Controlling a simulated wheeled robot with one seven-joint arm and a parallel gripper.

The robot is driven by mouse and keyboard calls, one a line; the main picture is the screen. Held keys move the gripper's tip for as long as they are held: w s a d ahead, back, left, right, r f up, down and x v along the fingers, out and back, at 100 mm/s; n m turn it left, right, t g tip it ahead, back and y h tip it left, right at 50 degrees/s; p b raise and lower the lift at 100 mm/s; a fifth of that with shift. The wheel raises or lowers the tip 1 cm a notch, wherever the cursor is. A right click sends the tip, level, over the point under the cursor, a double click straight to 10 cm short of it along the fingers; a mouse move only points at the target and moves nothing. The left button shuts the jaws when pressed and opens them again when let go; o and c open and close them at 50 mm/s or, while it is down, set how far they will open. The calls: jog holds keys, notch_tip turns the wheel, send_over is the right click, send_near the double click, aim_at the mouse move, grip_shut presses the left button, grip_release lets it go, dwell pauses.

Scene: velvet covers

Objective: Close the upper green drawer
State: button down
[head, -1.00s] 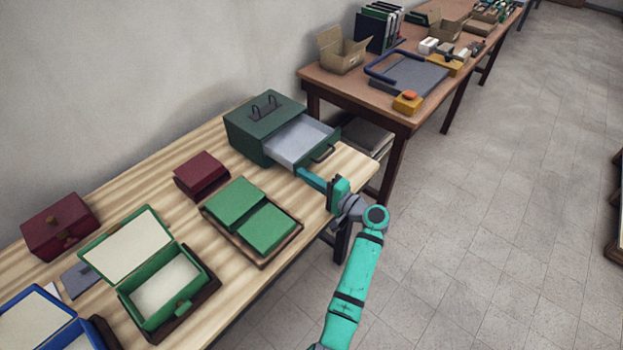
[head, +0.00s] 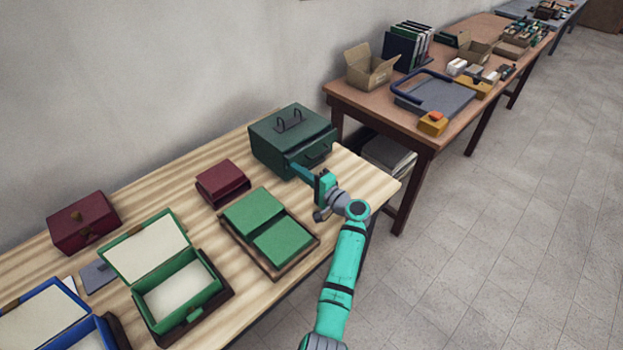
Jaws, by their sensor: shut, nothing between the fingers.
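The dark green drawer box (head: 278,133) stands at the far right end of the wooden table, with two black loops on its top. I cannot tell if a small gap remains. My gripper (head: 296,167) is shut and empty. Its fingertips are at the left part of the drawer front, seemingly touching it. The lower part of the front is partly hidden by my gripper.
Left on the table (head: 212,240) are a dark red box (head: 222,181), a tray with two green blocks (head: 268,230), an open green box (head: 178,285), another red box (head: 83,222) and an open blue box (head: 42,322). A second table (head: 345,97) stands behind right.

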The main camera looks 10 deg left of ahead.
jog(key=shift+x, duration=1.05)
jog(key=shift+w+a+r, duration=0.1)
jog(key=shift+a+r, duration=0.1)
jog(key=shift+a, duration=0.25)
jog(key=shift+d, duration=0.4)
jog(key=shift+d+f, duration=0.1)
jog(key=shift+d, duration=0.15)
jog(key=v, duration=1.4)
jog(key=shift+a+f, duration=0.1)
